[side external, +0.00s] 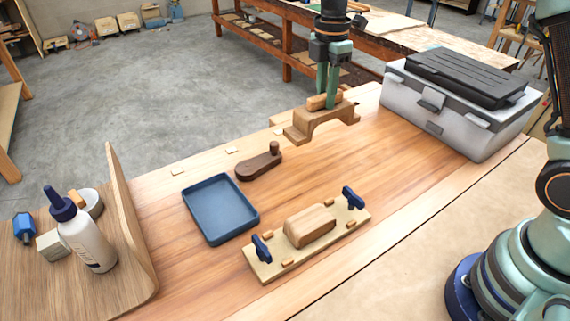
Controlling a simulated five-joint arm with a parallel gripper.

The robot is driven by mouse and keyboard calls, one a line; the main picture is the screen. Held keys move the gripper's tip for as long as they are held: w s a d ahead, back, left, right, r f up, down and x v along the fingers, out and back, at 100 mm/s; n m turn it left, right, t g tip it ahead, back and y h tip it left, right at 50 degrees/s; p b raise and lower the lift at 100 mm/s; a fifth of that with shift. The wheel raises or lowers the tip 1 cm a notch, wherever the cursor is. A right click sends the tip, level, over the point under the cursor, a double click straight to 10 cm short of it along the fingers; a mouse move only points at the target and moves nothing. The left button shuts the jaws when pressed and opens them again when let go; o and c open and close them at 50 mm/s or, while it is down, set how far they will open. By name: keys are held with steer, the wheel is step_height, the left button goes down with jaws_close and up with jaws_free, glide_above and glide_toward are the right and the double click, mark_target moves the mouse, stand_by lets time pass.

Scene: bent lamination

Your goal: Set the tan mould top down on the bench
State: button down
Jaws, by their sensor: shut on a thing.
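The tan mould top (322,120) is an arched wooden block with flat feet and a paler grip bar on top. My gripper (327,98) points straight down and is shut on that bar. The mould top is level over the far side of the bench (365,165), near its back edge. I cannot tell whether its feet touch the bench or hang just above it. A pale board (265,262) lies nearer the front, with a rounded wooden form (310,227) in its middle and a blue clamp knob at each end.
A dark wooden crank-like piece (258,162) and an empty blue tray (220,208) lie left of the mould top. A grey toolbox (455,105) stands at right. The bench between mould top and toolbox is clear.

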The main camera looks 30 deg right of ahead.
step_height(320, 180, down, 13)
steer(key=shift+f, duration=0.1)
stand_by(0.4)
steer(key=shift+f, duration=0.1)
steer(key=c, duration=0.7)
jaws_free()
